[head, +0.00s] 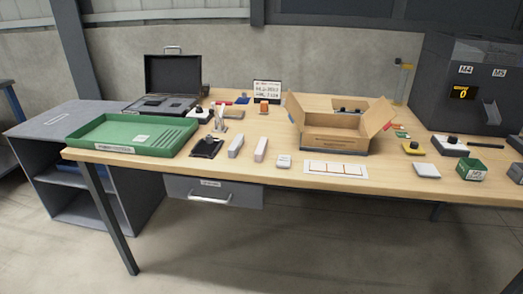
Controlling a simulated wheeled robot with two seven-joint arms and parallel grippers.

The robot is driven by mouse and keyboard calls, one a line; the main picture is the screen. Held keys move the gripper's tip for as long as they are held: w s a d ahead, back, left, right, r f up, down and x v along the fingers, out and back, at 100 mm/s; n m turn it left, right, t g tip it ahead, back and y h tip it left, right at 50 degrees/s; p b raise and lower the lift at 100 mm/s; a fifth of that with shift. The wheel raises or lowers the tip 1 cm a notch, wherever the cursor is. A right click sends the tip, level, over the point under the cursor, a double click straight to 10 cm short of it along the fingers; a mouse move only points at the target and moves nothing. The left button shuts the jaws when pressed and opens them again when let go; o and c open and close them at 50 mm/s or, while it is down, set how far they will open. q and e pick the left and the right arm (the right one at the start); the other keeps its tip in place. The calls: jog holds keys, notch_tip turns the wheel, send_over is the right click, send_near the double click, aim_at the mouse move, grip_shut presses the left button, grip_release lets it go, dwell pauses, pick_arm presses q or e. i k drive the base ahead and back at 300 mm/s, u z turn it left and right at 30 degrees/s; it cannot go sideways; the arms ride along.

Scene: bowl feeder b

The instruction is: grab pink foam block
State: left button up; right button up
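The pink foam block (261,149) looks like a small, pale pink upright bar. It stands on the wooden table (290,183) near the front edge, left of the middle of the picture. A similar pale grey bar (236,146) stands just to its left, with a gap between them. A small white block (283,161) lies to its right. Neither of my grippers is in view.
A green tray (85,143) and a black device (207,147) lie to the left. An open cardboard box (330,139) and a white marked strip (336,171) are to the right. An open black case (172,77) stands behind. A drawer (212,193) hangs below the front edge.

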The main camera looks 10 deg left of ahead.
aim_at(259, 153)
jog(key=k, duration=0.55)
jog(key=u, duration=1.05)
jog(key=i, duration=1.65)
jog(key=z, duration=0.55)
